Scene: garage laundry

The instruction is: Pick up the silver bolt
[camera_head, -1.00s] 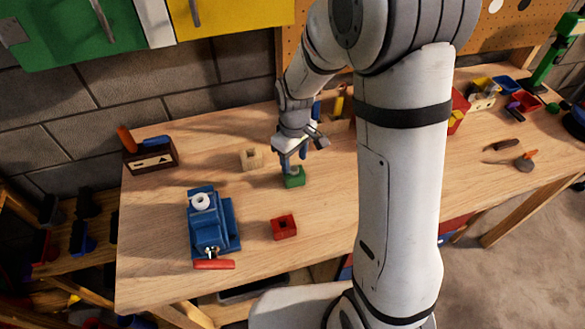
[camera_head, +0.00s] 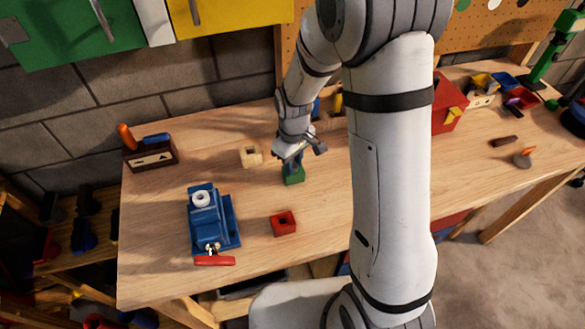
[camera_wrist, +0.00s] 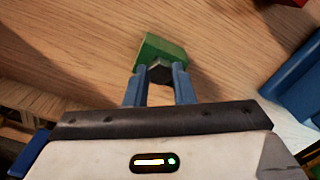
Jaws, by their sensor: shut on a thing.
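The silver bolt (camera_wrist: 159,72) shows in the wrist view as a small grey hexagonal head. It sits at the green block (camera_wrist: 160,47), between the two blue fingers of my gripper (camera_wrist: 158,78). The fingers are shut on the bolt. In the head view my gripper (camera_head: 293,168) points down at the green block (camera_head: 294,177) on the workbench, and the bolt is hidden there. I cannot tell how far the bolt reaches into the block.
A red block (camera_head: 284,223) and a pale wooden block (camera_head: 251,157) stand near the green one. A blue vise (camera_head: 210,225) with a red handle is at the front left.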

